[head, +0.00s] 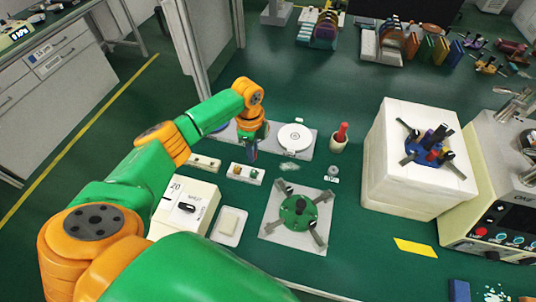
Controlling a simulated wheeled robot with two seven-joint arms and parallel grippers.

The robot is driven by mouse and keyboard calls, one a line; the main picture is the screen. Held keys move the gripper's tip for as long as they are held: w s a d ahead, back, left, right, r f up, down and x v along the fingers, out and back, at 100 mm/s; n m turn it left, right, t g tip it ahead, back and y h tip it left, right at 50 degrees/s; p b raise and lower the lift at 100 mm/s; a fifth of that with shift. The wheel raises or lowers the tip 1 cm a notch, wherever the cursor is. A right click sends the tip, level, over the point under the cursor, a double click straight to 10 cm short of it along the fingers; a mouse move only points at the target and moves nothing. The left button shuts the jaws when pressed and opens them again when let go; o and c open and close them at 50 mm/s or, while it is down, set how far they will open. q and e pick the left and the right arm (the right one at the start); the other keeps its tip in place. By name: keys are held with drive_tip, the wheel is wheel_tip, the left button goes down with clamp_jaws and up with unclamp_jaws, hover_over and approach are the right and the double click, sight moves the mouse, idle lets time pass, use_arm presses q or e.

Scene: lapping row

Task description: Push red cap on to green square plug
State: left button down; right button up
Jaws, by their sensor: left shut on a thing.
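My left gripper (251,151) points down over the green bench, just above and behind a small white block (240,175) with small plugs on top. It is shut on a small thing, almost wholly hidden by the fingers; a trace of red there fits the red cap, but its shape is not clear. A small green spot on the white block, the green square plug (255,173), is too small to make out well. The gap between gripper and plug cannot be judged exactly. My right gripper is not in view.
A similar white block (205,163) stands to the left. Around are a round white disc (295,137), a cup (338,145) with a red-handled thing, a green fixture (299,211), a white box (184,206) and a large white block (398,180).

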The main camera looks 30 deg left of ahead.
use_arm(q)
drive_tip(key=shift+s+a, duration=0.1)
drive_tip(key=shift+a, duration=0.2)
wheel_tip(320, 180, down, 6)
drive_tip(key=b, duration=0.3)
drive_tip(key=shift+d+r+b, duration=0.1)
drive_tip(key=shift+b, duration=0.3)
drive_tip(key=shift+p, duration=0.3)
idle(0.6)
idle(0.6)
drive_tip(key=shift+f+b, duration=0.8)
drive_tip(key=shift+f, duration=0.5)
